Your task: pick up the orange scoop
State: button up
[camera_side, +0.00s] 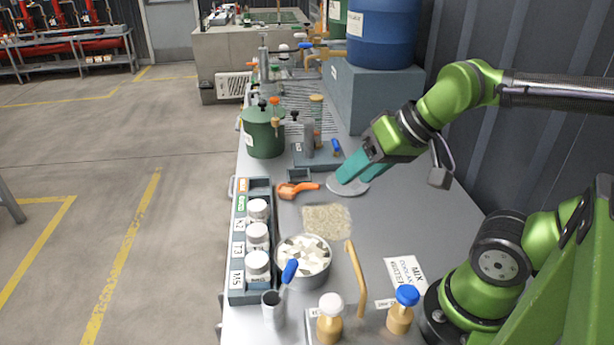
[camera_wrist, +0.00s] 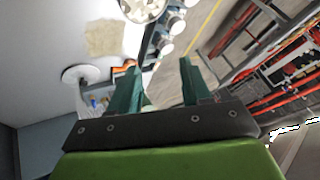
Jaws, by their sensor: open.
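The orange scoop (camera_side: 297,189) lies on the grey bench in the side view, its handle pointing right toward my gripper. My gripper (camera_side: 353,178) has two teal fingers and is open and empty, above the bench to the right of the scoop. In the wrist view the open fingers (camera_wrist: 159,66) spread apart with nothing between them but background. A small orange patch (camera_wrist: 121,67), likely the scoop, shows beside the left finger, which partly hides it.
A pale disc (camera_side: 350,187) lies under my gripper. A rack of lidded jars (camera_side: 257,236), a bowl of pale pieces (camera_side: 304,262) and a tan granular patch (camera_side: 328,221) are nearer. A green pot (camera_side: 263,132) stands behind the scoop. The bench right of the patch is clear.

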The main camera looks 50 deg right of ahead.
dwell(0.3)
jog(key=c, duration=0.3)
jog(key=shift+f, duration=0.1)
jog(key=n+g+h, duration=0.3)
jog(key=n+g, duration=0.3)
jog(key=n, duration=0.4)
send_over(303, 189)
notch_tip(303, 189, down, 18)
jog(key=shift+d, duration=0.15)
jog(key=shift+w+d+f, duration=0.1)
jog(key=shift+w+f, duration=0.05)
jog(key=shift+f, duration=1.2)
jog(key=shift+w+d+f, duration=0.1)
jog(key=shift+w+f, duration=0.05)
jog(key=shift+f, duration=1.15)
